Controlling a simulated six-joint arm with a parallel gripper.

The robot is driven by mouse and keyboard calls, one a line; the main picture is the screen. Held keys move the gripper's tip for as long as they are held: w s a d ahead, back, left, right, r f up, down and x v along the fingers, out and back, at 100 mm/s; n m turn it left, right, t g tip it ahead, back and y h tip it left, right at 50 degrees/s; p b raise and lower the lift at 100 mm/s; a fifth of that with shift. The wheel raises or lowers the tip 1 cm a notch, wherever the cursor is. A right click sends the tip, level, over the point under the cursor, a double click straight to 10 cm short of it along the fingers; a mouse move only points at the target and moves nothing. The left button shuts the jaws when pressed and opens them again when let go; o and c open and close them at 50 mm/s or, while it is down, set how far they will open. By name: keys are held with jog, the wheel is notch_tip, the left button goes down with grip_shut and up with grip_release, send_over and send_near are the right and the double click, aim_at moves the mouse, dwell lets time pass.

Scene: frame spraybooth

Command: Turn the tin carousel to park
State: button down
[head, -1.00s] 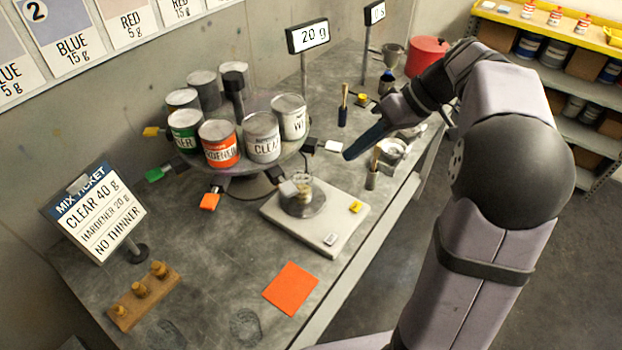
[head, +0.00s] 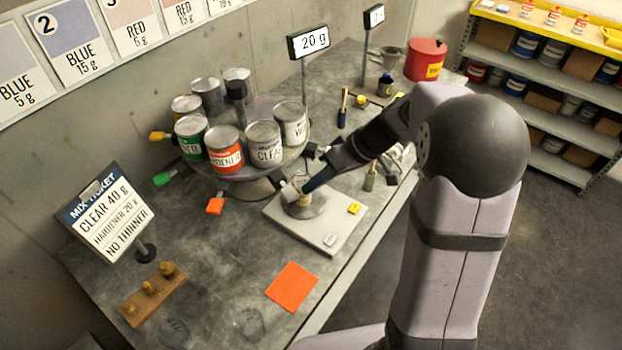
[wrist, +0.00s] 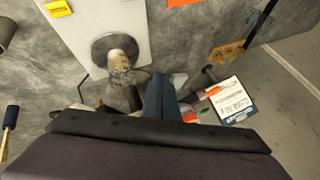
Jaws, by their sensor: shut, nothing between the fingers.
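The tin carousel (head: 290,158) is a round turntable on the bench, carrying several tins around a dark centre post. An orange-label hardener tin (head: 224,150) and a CLEAR tin (head: 264,145) face the front. Coloured tabs stick out from its rim: yellow (head: 158,135), green (head: 163,179), orange (head: 215,206) and pale grey (head: 290,191). My gripper (head: 309,186) is shut and empty, its blue fingers beside the pale grey tab, above the scale. I cannot tell whether they touch the tab. In the wrist view the fingers (wrist: 160,97) point down beside the cup. My arm hides the white tab.
A mix ticket (head: 105,213), a wooden peg block (head: 155,292) and an orange sheet (head: 292,287) are in front. A red can (head: 425,60) stands behind.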

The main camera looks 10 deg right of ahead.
jog(key=shift+s+a, duration=0.1)
jog(key=shift+a, duration=0.3)
jog(key=shift+s+a, duration=0.1)
jog(key=shift+s+a+f+b, duration=0.1)
jog(key=shift+s+a+b, duration=0.2)
jog(key=shift+a, duration=0.15)
jog(key=s+a+m+t+h+b, duration=0.1)
jog(key=s+a+m, duration=0.1)
jog(key=a, duration=0.7)
jog(key=s+a+m+t+b, duration=0.1)
jog(key=a+m+t, duration=0.15)
jog(key=a, duration=0.55)
jog(key=w+a+p, duration=0.4)
jog(key=a, duration=0.4)
jog(key=w+a+p, duration=0.3)
jog(key=w+a, duration=0.1)
jog(key=a, duration=0.4)
jog(key=shift+g+p, duration=0.35)
jog(key=shift+g, duration=0.1)
jog(key=shift+s, duration=0.1)
